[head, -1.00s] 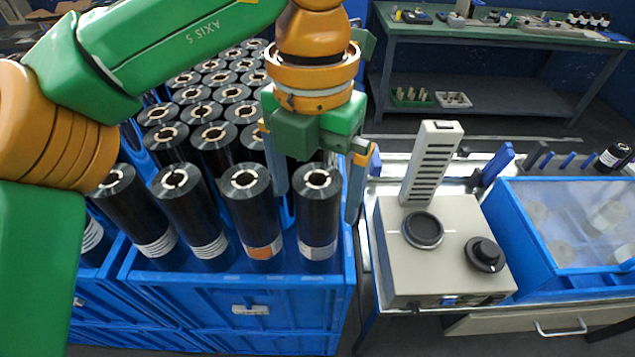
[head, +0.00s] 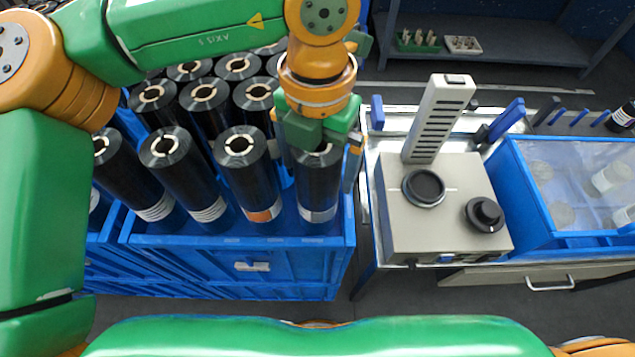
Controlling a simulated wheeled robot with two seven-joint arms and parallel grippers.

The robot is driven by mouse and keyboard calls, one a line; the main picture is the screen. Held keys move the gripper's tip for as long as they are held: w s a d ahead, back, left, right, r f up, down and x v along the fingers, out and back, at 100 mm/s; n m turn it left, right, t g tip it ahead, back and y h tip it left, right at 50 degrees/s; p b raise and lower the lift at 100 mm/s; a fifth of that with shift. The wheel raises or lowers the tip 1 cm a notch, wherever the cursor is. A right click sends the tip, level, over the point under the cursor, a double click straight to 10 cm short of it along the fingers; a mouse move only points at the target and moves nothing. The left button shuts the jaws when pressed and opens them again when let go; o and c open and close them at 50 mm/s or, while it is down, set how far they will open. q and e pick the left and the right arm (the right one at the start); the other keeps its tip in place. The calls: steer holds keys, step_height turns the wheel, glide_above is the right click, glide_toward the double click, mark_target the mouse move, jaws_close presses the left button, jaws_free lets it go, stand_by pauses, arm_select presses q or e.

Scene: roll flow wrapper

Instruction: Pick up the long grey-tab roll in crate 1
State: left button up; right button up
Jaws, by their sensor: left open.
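The long grey-tab roll (head: 318,192) is a black roll standing upright in the front right corner of the blue crate (head: 250,250), with a grey band near its lower end. My left gripper (head: 320,172) is above and around its upper part, pointing down, with one finger on each side. The jaws are open, and the gripper body hides most of the roll's top. Whether a finger touches the roll cannot be told. My right gripper is out of view.
An orange-tab roll (head: 248,175) stands close on the left, with white-tab rolls (head: 180,175) beyond it and more rolls behind. Right of the crate are a beige device (head: 445,225) with a tall slotted column and a blue bin (head: 530,215) with a clear lid.

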arm_select(q)
steer(key=shift+r, duration=0.1)
jaws_close()
